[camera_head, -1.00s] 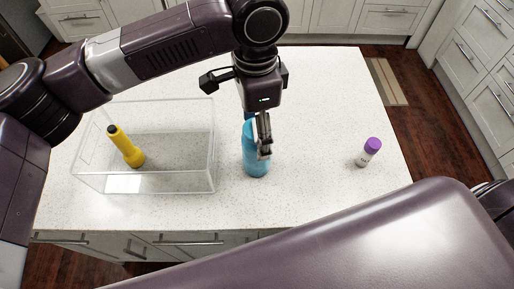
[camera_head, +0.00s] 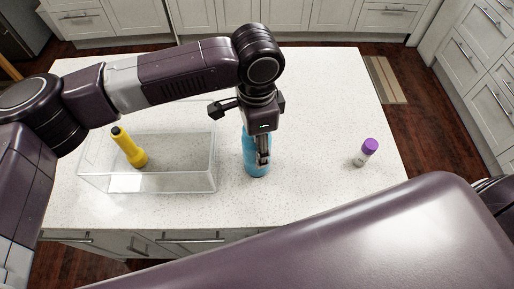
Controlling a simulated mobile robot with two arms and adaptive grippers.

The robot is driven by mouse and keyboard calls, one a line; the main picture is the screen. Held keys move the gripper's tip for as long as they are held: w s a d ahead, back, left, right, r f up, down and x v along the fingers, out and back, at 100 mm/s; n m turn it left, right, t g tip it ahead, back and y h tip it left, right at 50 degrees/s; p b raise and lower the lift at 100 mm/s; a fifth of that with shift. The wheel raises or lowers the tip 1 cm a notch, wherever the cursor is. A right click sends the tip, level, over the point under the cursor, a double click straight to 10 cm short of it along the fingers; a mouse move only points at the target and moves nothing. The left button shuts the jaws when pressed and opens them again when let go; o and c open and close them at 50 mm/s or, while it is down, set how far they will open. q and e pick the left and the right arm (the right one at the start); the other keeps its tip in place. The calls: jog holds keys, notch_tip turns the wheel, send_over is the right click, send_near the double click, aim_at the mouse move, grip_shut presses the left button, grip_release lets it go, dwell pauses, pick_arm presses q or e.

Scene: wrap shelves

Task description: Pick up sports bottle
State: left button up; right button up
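The blue sports bottle (camera_head: 254,171) stands upright on the white counter, right of the clear box. My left gripper (camera_head: 263,157) points down at the bottle from above. One finger shows against the bottle's near right side; the other finger is hidden. The gripper body covers the bottle's upper part, so I cannot tell whether the fingers are closed on it. My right gripper is not in view.
A clear open box (camera_head: 196,190) on the left of the counter (camera_head: 310,204) holds a yellow flashlight (camera_head: 131,150). A purple-capped bottle (camera_head: 366,152) stands at the right. The counter between it and the blue bottle is clear.

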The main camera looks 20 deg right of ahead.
pick_arm(q)
jog(key=c, duration=0.5)
jog(key=shift+o, duration=0.2)
jog(key=shift+r, duration=0.15)
